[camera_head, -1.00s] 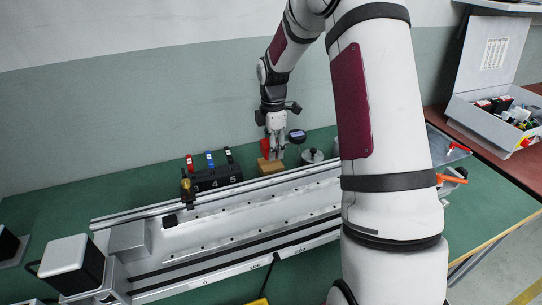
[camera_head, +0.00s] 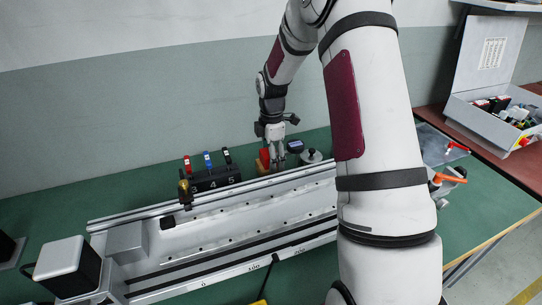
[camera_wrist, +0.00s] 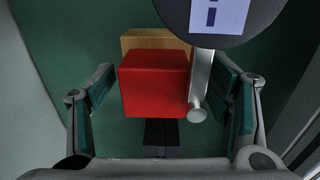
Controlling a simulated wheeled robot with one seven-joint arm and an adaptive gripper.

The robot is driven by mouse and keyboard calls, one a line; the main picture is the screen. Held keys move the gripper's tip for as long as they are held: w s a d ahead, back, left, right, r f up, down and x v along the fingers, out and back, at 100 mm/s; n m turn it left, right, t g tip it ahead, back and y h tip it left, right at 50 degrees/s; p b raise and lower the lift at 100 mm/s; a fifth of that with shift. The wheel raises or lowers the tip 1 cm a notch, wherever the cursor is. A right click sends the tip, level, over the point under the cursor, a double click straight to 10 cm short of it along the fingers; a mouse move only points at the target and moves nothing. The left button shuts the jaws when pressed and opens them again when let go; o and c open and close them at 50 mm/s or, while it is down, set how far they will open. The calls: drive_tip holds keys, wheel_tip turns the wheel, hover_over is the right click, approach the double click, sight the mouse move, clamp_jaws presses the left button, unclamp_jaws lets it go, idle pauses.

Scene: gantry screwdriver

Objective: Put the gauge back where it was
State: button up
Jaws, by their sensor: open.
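The gauge (camera_head: 296,146) has a dark round head with a pale display. It stands near the back of the bench. In the wrist view its head (camera_wrist: 235,28) is cut off by the top edge, and a silver stem (camera_wrist: 200,85) comes down from it. A red block (camera_wrist: 155,85) sits right beside the stem, in front of a wooden block (camera_wrist: 150,41); I cannot tell whether it is joined to the gauge. My gripper (camera_wrist: 165,95) is open, its green-padded fingers on either side of the red block and stem, with gaps showing. My gripper (camera_head: 277,165) points downward.
A round metal piece with a knob (camera_head: 311,156) stands close to the right of the gauge. A dark numbered holder (camera_head: 214,181) with coloured tools is on the left. The long metal rail (camera_head: 250,212) runs in front. An open grey case (camera_head: 490,115) is far right.

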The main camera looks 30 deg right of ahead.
drive_tip(key=shift+r, duration=0.1)
wheel_tip(320, 180, up, 12)
drive_tip(key=p, duration=0.2)
drive_tip(key=s+a+r+m, duration=0.3)
drive_tip(key=s+a+r, duration=0.3)
drive_tip(key=s+r, duration=0.15)
drive_tip(key=s+a+r+m+t, duration=0.1)
drive_tip(key=s+a+r+m, duration=0.25)
drive_tip(key=s, duration=0.55)
drive_tip(key=s+a+r+m, duration=0.3)
drive_tip(key=s+a+m, duration=0.2)
drive_tip(key=s, duration=0.5)
drive_tip(key=s+a+f+m, duration=0.3)
drive_tip(key=s+m, duration=0.1)
drive_tip(key=s, duration=0.6)
drive_tip(key=shift+t, duration=0.4)
drive_tip(key=shift+s, duration=0.1)
wheel_tip(320, 180, up, 10)
drive_tip(key=t+p, duration=0.2)
drive_tip(key=p, duration=0.6)
drive_tip(key=shift+d+r, duration=0.15)
drive_tip(key=shift+r, duration=0.1)
